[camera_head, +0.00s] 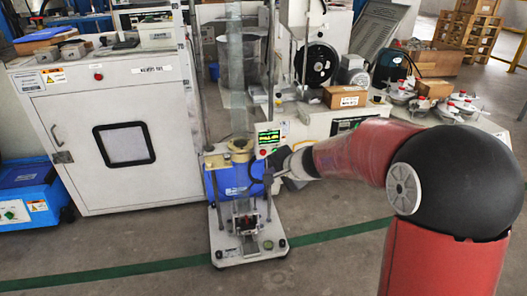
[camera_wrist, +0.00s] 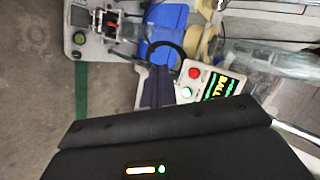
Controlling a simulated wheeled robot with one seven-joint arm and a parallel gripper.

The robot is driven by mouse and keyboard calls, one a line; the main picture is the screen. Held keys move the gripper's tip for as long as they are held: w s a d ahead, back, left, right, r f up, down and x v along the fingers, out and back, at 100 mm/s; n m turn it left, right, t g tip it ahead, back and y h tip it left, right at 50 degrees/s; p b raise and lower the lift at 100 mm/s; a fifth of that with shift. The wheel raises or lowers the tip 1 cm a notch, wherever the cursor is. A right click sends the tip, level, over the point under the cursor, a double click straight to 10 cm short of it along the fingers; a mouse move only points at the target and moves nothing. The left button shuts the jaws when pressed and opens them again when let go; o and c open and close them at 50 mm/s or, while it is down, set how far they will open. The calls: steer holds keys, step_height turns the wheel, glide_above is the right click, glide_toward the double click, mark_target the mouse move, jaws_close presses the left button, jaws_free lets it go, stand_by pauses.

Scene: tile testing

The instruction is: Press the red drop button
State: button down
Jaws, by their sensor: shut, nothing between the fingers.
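The red button (camera_wrist: 195,73) is a round cap on the light control panel (camera_wrist: 207,82) of the drop tester. In the wrist view a green-lit button (camera_wrist: 187,92) sits just below it, and a lit display (camera_wrist: 224,88) is to its right. In the head view the panel's display (camera_head: 268,137) is visible, with the red button (camera_head: 263,152) small beneath it. My gripper (camera_wrist: 155,70) shows as dark, closed fingers left of the panel, apart from the red button in the picture. In the head view my gripper (camera_head: 269,177) is in front of the tester, below the panel.
A blue container (camera_head: 228,178) and a clear vertical tube (camera_head: 236,70) belong to the tester stand. Its white base (camera_head: 228,245) rests on the floor. A white cabinet (camera_head: 100,140) stands left. A bench with a cardboard box (camera_head: 345,97) is behind my arm. Floor in front is clear.

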mark_target(263, 153)
steer(key=w+a+p, duration=0.1)
steer(key=w+p, duration=0.2)
steer(key=w, duration=0.3)
steer(key=shift+w+a, duration=0.2)
steer(key=shift+a, duration=0.2)
stand_by(1.7)
steer(key=shift+w+a, duration=0.15)
steer(key=shift+w, duration=0.25)
